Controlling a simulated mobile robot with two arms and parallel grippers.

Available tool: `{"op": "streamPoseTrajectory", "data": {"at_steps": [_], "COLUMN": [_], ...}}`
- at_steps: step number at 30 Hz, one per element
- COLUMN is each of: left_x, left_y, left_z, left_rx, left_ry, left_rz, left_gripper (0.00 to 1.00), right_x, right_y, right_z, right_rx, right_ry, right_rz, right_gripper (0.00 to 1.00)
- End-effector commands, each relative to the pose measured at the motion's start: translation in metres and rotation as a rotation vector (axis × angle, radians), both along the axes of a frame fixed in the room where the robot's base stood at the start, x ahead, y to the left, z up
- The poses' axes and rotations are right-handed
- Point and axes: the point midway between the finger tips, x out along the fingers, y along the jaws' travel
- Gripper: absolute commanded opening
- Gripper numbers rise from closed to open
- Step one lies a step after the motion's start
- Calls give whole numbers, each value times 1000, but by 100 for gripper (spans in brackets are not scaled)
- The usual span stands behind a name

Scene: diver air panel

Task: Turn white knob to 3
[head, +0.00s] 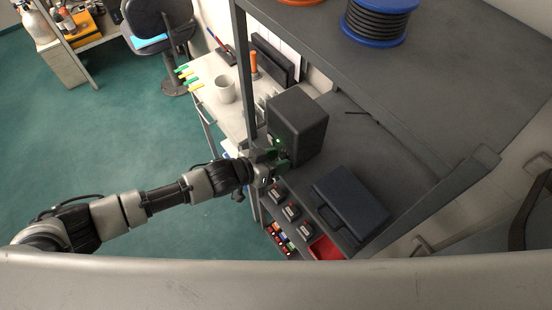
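A dark grey box (300,122), likely the air panel, stands on the grey shelf. Its front faces left, toward my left arm, and is seen very obliquely. My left gripper (280,160) is at the lower part of that front, touching it or very close. The fingers are small and dark against the box, so I cannot tell whether they are open or shut. I cannot make out the white knob; the gripper or the viewing angle hides it. No dial numbers are readable. My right gripper is out of the picture.
A dark blue case (350,203) lies on the shelf right of the gripper. A shelf post (243,75) rises behind the gripper.

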Motion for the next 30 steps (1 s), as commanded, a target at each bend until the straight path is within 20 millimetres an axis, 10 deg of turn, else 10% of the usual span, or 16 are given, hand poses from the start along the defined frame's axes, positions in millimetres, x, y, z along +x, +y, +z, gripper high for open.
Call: {"op": "streamPoseTrajectory", "data": {"at_steps": [8, 30], "left_x": [0, -3], "left_y": [0, -2], "left_z": [0, -1], "left_rx": [0, 205], "left_ry": [0, -283], "left_rz": [0, 3], "left_gripper": [2, 2], "right_x": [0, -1], "right_y": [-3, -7], "right_z": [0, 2], "right_rx": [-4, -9], "right_ry": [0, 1], "right_rz": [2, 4], "right_gripper": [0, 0]}}
